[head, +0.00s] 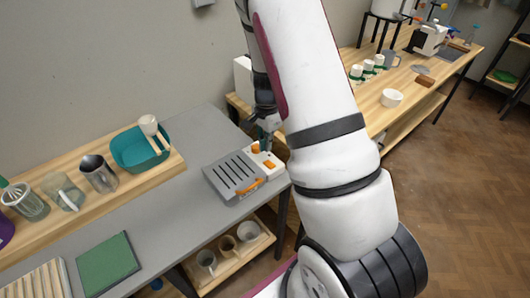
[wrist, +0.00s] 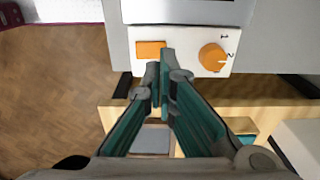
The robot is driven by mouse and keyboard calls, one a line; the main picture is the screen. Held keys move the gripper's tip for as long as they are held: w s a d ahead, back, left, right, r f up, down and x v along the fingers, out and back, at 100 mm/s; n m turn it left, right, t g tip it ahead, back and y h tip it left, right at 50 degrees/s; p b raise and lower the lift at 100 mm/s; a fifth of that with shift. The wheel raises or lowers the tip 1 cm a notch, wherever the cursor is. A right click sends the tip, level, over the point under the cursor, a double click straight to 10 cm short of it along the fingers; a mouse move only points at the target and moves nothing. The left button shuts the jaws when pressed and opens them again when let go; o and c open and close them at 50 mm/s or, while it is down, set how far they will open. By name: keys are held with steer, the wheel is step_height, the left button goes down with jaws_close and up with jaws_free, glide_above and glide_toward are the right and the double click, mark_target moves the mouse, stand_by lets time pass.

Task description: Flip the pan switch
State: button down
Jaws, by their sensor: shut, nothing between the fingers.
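The pan is a grey ribbed box (head: 232,176) with an orange handle (head: 249,187), at the right end of the grey table. Its white control panel (wrist: 187,38) carries an orange rectangular switch (wrist: 150,48) and a round orange knob (wrist: 212,57) marked 1 and 2. The switch also shows in the head view (head: 270,164). My gripper (wrist: 167,68) is shut and empty. Its teal fingertips show between switch and knob, close to the switch's right edge in the wrist view. I cannot tell whether they touch the panel.
A teal basin (head: 138,150) and several jugs stand on the wooden shelf at left. A green mat (head: 108,262) lies on the grey table (head: 165,225). Cups sit on a low shelf (head: 232,262). The wooden counter (head: 410,95) behind holds a white bowl (head: 391,98).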

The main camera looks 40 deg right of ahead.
step_height(320, 180, up, 8)
steer(key=shift+w+b, duration=0.35)
steer(key=shift+b, duration=0.05)
stand_by(0.4)
steer(key=s+a+r+n+t, duration=0.2)
steer(key=s+a+r+n, duration=0.35)
steer(key=a+r, duration=0.35)
steer(key=s+a+r+n+t, duration=0.1)
steer(key=s+a+r+n, duration=0.45)
steer(key=r, duration=0.55)
steer(key=s+a+r+n+t, duration=0.2)
steer(key=s+n, duration=0.4)
steer(key=s, duration=0.3)
steer(key=shift+a+r+n, duration=0.3)
steer(key=shift+a+r, duration=0.2)
steer(key=shift+a, duration=0.55)
steer(key=shift+s, duration=0.1)
